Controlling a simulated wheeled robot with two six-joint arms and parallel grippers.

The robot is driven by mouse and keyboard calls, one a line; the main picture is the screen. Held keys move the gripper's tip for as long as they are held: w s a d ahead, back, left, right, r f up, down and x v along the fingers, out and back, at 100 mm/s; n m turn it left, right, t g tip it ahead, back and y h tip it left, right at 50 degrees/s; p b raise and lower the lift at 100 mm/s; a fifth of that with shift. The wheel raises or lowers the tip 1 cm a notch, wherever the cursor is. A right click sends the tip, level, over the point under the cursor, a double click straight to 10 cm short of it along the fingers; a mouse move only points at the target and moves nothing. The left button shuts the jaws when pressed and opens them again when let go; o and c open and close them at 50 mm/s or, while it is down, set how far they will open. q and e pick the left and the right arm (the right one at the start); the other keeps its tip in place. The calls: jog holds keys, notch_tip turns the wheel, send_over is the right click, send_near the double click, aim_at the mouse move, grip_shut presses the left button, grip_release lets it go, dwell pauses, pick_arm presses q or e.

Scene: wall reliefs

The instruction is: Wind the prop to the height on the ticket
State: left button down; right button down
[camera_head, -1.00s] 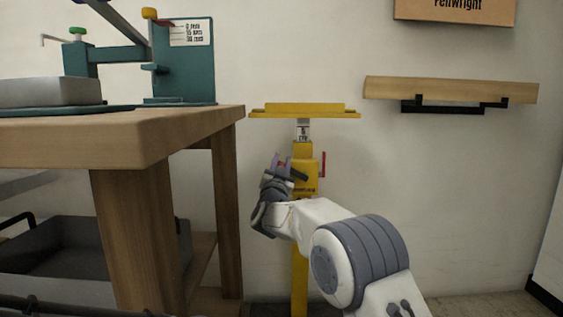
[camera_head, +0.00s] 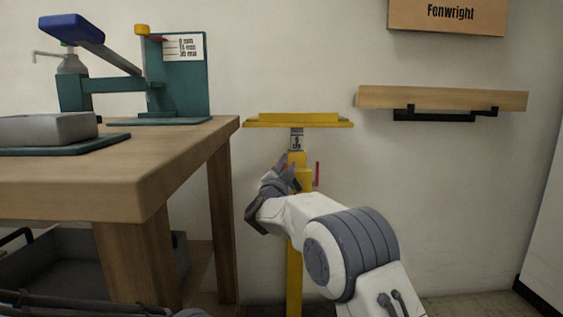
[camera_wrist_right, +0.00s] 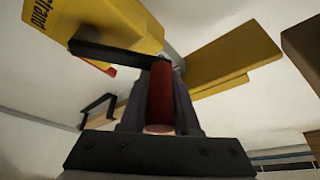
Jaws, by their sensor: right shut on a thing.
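The yellow prop (camera_head: 295,270) stands upright against the wall right of the bench, with a flat yellow top plate (camera_head: 298,120). A white marked strip (camera_head: 296,139) shows on its neck, too small to read. A red lever (camera_head: 317,174) is on its right side. My right gripper (camera_head: 284,180) is at the prop's left side. In the right wrist view, its fingers are shut on the red crank handle (camera_wrist_right: 160,95), which joins a black crank arm (camera_wrist_right: 115,52) on the yellow body (camera_wrist_right: 95,25). My left gripper is out of view.
A wooden bench (camera_head: 140,182) stands close on the left. It carries a teal stand (camera_head: 185,85) with a white card and a grey block (camera_head: 45,128). A wooden shelf (camera_head: 440,98) on black brackets is on the wall at right, below a "Fenwright" sign (camera_head: 450,14).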

jog(key=shift+d+r+m+h+p, duration=0.3)
jog(key=shift+d+r+m+p, duration=0.15)
jog(key=shift+d+m, duration=0.45)
jog(key=shift+a, duration=0.1)
jog(key=c, duration=0.7)
grip_release()
jog(key=shift+g, duration=0.3)
jog(key=shift+o, duration=0.2)
jog(key=shift+f, duration=0.1)
jog(key=shift+a, duration=0.1)
